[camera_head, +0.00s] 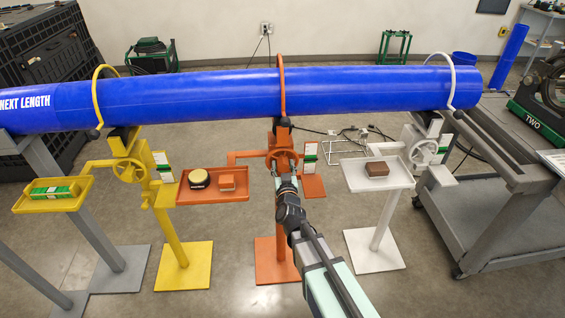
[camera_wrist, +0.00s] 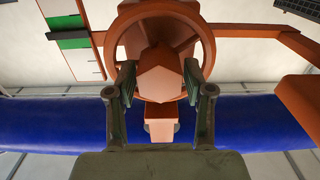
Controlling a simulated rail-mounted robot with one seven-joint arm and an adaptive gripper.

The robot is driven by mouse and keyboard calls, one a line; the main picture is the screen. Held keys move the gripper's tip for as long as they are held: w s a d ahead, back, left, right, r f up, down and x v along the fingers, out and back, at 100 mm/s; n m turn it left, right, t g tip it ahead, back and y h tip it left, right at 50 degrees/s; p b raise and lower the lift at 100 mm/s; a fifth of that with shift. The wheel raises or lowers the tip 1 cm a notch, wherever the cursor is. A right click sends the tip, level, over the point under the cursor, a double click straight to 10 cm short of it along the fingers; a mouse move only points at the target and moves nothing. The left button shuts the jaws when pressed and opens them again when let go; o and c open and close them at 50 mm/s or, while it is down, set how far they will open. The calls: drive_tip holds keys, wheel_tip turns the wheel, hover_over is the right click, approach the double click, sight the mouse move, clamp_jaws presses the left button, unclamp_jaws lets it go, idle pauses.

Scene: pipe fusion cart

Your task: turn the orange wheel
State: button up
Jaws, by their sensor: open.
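The orange wheel (camera_head: 284,160) is on the middle orange stand, below the blue pipe (camera_head: 200,95). In the wrist view the orange wheel (camera_wrist: 205,38) fills the upper middle, with its rim, spokes and a faceted orange hub (camera_wrist: 162,72). My gripper (camera_head: 285,180) is at the near side of the wheel. In the wrist view my gripper (camera_wrist: 160,80) is open, with one finger on each side of the hub. The fingertips overlap the lower part of the rim in the picture. I cannot tell whether they touch the wheel or hub.
An orange tray (camera_head: 212,196) with a round yellow-black item and an orange block is left of the wheel. A yellow wheel (camera_head: 129,171) and a white wheel (camera_head: 423,152) are on stands either side. A grey cart (camera_head: 490,215) is at right.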

drive_tip(key=shift+w+a, duration=0.2)
drive_tip(key=shift+w, duration=1.05)
clamp_jaws()
drive_tip(key=shift+d+r+n+p, duration=0.1)
drive_tip(key=shift+n+p, duration=0.2)
drive_tip(key=shift+p, duration=0.25)
